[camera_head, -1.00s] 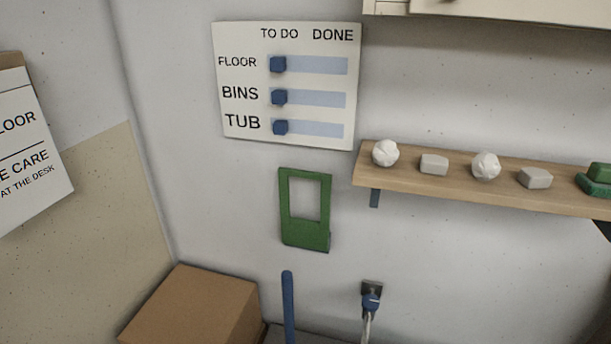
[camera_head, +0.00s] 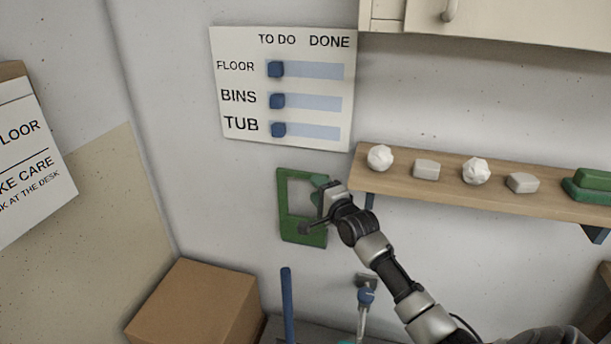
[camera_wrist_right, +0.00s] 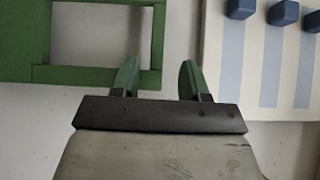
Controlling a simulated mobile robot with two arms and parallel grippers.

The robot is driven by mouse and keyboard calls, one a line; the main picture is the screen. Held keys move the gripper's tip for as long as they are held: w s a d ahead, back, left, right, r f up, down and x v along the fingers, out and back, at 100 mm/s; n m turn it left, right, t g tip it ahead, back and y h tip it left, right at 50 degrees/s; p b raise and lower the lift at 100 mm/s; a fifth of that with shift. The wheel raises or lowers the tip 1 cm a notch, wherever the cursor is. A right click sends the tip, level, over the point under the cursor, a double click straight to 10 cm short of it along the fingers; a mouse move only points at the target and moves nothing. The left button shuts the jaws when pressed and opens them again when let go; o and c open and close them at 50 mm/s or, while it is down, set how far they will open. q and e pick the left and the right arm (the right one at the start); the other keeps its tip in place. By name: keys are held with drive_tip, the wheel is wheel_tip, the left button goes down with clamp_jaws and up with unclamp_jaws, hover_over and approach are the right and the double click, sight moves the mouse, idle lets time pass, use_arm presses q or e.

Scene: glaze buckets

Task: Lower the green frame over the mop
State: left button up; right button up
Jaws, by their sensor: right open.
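The green frame (camera_head: 294,230), a flat panel with a rectangular opening, is upright against the wall below the chart. A blue pole (camera_head: 287,300), apparently the mop's handle, stands below it; its lower end is out of view. My right gripper (camera_head: 318,182) is open at the frame's right side bar in the head view. In the right wrist view, the green frame (camera_wrist_right: 22,60) fills the left, and its side bar appears between the green fingertips of my right gripper (camera_wrist_right: 157,80). I cannot tell whether they touch it. My left gripper is not in view.
A wooden shelf (camera_head: 445,189) with white lumps, grey blocks and green pieces is right of the frame. The chart (camera_head: 230,120) hangs above.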

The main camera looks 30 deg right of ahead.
sight(304, 176)
drive_tip(key=w, duration=0.7)
drive_tip(key=shift+d+f, duration=0.1)
drive_tip(key=shift+d, duration=0.2)
drive_tip(key=shift+s, duration=0.1)
clamp_jaws()
